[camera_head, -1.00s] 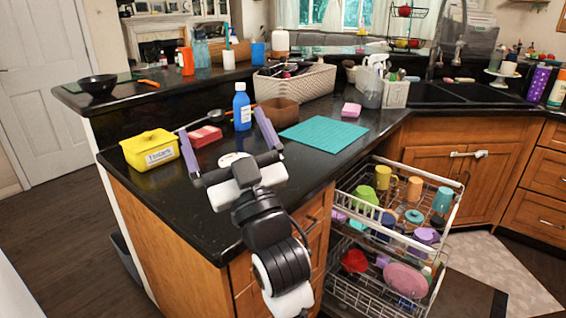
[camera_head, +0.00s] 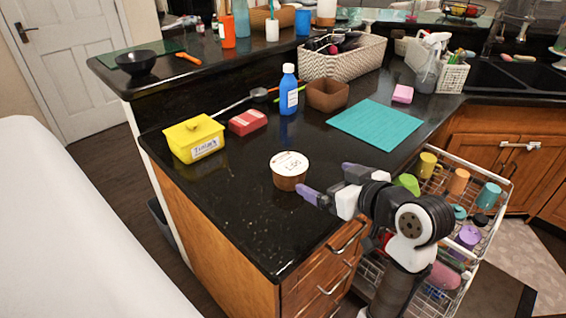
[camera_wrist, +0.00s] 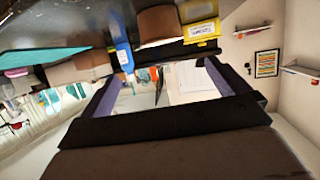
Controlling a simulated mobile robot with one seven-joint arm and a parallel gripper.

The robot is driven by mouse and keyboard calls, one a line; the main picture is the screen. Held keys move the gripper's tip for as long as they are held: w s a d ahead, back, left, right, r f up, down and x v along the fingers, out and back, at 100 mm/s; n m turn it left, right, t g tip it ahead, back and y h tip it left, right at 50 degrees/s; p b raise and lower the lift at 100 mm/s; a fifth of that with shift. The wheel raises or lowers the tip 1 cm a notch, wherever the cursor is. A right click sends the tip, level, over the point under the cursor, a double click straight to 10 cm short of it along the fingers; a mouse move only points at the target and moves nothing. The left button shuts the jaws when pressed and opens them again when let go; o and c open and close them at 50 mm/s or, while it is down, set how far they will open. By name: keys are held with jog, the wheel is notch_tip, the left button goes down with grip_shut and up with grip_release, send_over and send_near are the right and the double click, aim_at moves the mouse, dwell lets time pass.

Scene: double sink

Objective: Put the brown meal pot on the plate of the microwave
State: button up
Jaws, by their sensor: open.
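The brown meal pot (camera_head: 287,180), round with a white printed lid, stands upright on the black counter near its front edge. In the wrist view the brown pot (camera_wrist: 158,24) shows at the top, upside down, beyond the fingers. My gripper (camera_head: 326,182), with purple fingertips, is open and empty just right of the pot, apart from it. In the wrist view my gripper (camera_wrist: 168,82) has its two fingers spread wide. I see neither the microwave nor its plate.
Behind the pot are a yellow tub (camera_head: 193,138), a red box (camera_head: 247,122), a blue bottle (camera_head: 289,92) and a square brown bowl (camera_head: 327,94). A teal mat (camera_head: 375,123) lies to the right. The pulled-out dish rack (camera_head: 490,222) stands below the counter. The counter's front left is clear.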

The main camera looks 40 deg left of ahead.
jog(key=p, duration=0.1)
send_near(292, 165)
jog(key=x, duration=0.3)
jog(key=shift+w+a+f, duration=0.1)
jog(key=shift+w+a, duration=0.1)
jog(key=shift+a, duration=0.15)
jog(key=p+x, duration=0.2)
jog(key=x, duration=0.2)
jog(key=shift+s+a+f, duration=0.1)
jog(key=shift+a+f, duration=0.1)
jog(key=shift+a, duration=0.1)
jog(key=shift+a+f, duration=0.3)
jog(key=shift+a, duration=0.15)
jog(key=c, duration=1.1)
jog(key=shift+r, duration=0.1)
jog(key=shift+c, duration=0.9)
jog(key=shift+r, duration=0.1)
